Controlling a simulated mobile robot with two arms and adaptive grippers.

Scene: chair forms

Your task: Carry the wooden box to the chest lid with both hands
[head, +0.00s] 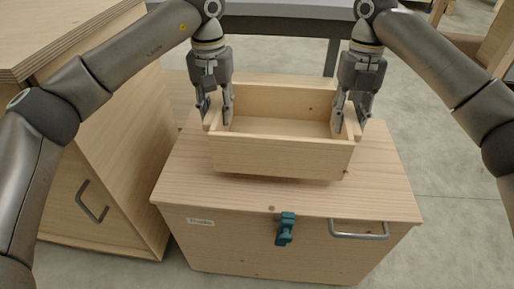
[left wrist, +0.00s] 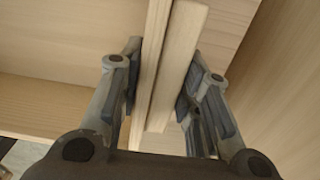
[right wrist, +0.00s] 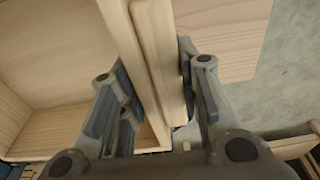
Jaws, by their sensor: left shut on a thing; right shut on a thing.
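The wooden box (head: 282,158) is an open, pale wooden tray with low walls, over the chest lid (head: 385,185) in the head view. Its inside looks empty. A shadow shows under its front edge; I cannot tell if it touches the lid. My left gripper (head: 217,115) is shut on the box's left wall, one finger inside and one outside. My right gripper (head: 351,118) is shut on the right wall the same way. The walls show between the fingers in the left wrist view (left wrist: 172,75) and the right wrist view (right wrist: 160,65).
The chest (head: 240,248) has a teal latch (head: 286,229), a metal handle (head: 358,232) and a small label (head: 200,221). A wooden cabinet (head: 120,150) with a handle stands close on the left. A grey table (head: 285,25) is behind. Floor (head: 450,170) is clear at right.

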